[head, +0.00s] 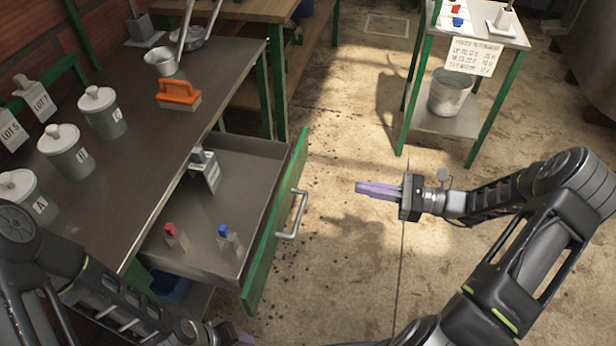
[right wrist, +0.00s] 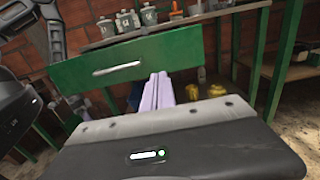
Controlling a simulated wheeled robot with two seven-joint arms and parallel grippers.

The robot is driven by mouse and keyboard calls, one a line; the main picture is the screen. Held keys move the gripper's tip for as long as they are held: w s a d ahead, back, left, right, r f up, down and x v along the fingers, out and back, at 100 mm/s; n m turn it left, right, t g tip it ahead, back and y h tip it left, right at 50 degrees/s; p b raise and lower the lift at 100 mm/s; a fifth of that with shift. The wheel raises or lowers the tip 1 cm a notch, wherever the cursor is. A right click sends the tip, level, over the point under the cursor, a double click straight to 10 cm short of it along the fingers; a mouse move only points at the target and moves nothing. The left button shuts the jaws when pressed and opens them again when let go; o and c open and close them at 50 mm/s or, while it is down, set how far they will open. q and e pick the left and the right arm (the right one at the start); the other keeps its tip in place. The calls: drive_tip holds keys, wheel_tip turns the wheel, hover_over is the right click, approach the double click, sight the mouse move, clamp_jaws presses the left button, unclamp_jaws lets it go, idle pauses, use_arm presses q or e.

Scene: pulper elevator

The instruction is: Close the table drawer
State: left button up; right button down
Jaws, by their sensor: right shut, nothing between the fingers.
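The table drawer (head: 258,215) stands pulled out from under the dark metal tabletop (head: 150,130). Its green front carries a metal bar handle (head: 293,214). In the right wrist view the green front (right wrist: 180,58) and handle (right wrist: 117,69) face the camera. My right gripper (head: 360,188) is shut and empty, right of the handle and apart from it, its lilac fingers pointing left. Its fingers also show in the right wrist view (right wrist: 158,90), overlapping the lower part of the front. My left gripper (head: 238,335) shows only partly at the bottom edge, its fingers mostly cut off.
Lidded jars (head: 66,150) and an orange brush (head: 178,95) stand on the tabletop. A green-legged stand (head: 490,145) with a bucket (head: 452,93) is behind right.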

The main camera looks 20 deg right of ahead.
sight(297, 176)
drive_tip(key=shift+a, duration=0.1)
drive_tip(key=x, duration=1.4)
drive_tip(key=b+x, duration=0.3)
drive_tip(key=x, duration=1.8)
drive_tip(key=shift+w+a+f, duration=0.1)
drive_tip(key=shift+a, duration=0.1)
drive_tip(key=shift+w+a+b, duration=0.3)
drive_tip(key=shift+w+a, duration=0.05)
drive_tip(key=shift+a, duration=0.1)
drive_tip(key=shift+a+r, duration=0.1)
drive_tip(key=shift+r, duration=0.25)
